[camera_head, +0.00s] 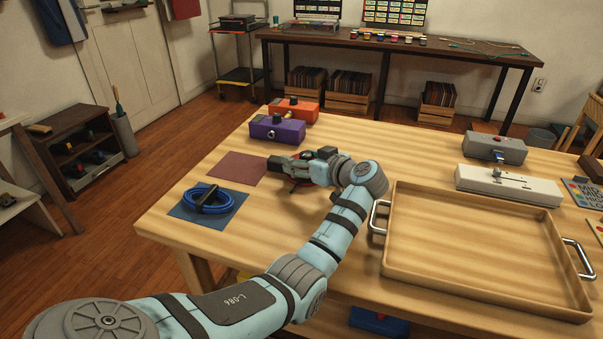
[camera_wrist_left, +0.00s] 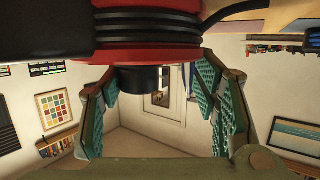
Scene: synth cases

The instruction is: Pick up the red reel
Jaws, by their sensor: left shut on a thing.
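The red reel (camera_wrist_left: 150,55), with black cable wound on it, fills the top of the left wrist view. A black hub sticks out from it between the fingers. My left gripper (camera_wrist_left: 158,80) is shut on the reel, a teal-padded finger on each side. In the head view my left gripper (camera_head: 287,167) is over the table just right of the maroon mat (camera_head: 226,168). There the gripper mostly hides the reel, and only small red bits show. I cannot tell whether the reel touches the table. My right gripper is not in view.
A blue cable coil (camera_head: 208,199) lies on a blue mat (camera_head: 179,212) at the left. Purple (camera_head: 277,130) and orange (camera_head: 298,108) boxes stand behind the gripper. A wooden tray (camera_head: 470,300) with metal handles is at the right. White (camera_head: 508,185) and grey (camera_head: 494,149) devices stand behind it.

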